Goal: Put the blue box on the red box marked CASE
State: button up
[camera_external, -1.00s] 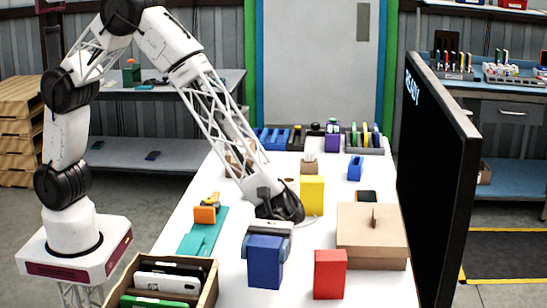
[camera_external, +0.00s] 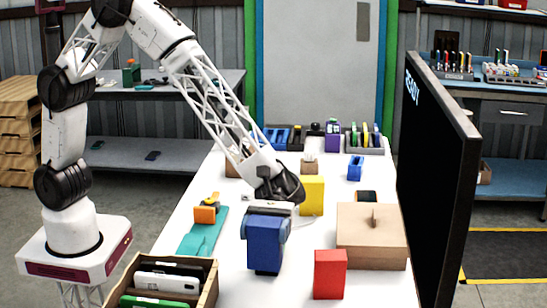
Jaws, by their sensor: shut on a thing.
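The blue box (camera_external: 265,255) is upright in my gripper (camera_external: 267,228), whose fingers are shut on its upper part from the left and right. The box appears to be held a little above the white table. The red box (camera_external: 330,274) stands upright on the table, to the right of the blue box and nearer the camera. No CASE marking can be read on its visible face. The two boxes are apart.
A yellow box (camera_external: 312,193) stands behind my gripper. A lidded cardboard box (camera_external: 371,240) is to the right, beside a large black screen (camera_external: 437,180). A teal tool (camera_external: 204,232) lies left, and a wooden crate (camera_external: 207,290) of devices stands front left.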

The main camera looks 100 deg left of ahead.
jog(key=shift+r, duration=0.1)
jog(key=a+r+n+t, duration=0.1)
jog(key=a+r, duration=0.5)
jog(key=a, duration=0.4)
jog(key=shift+s+a+t, duration=0.15)
jog(key=shift+s+t, duration=0.15)
jog(key=w+d, duration=0.3)
jog(key=w, duration=0.4)
jog(key=w+d+f, duration=0.1)
jog(key=w+d, duration=0.2)
jog(key=w, duration=0.4)
jog(key=shift+f, duration=0.15)
dwell(0.4)
jog(key=shift+w+d+f, duration=0.1)
jog(key=shift+w+f, duration=0.1)
jog(key=shift+f, duration=0.7)
jog(key=shift+w+d+f, duration=0.1)
jog(key=shift+w+f, duration=0.05)
jog(key=shift+f, duration=0.7)
jog(key=shift+f, duration=0.15)
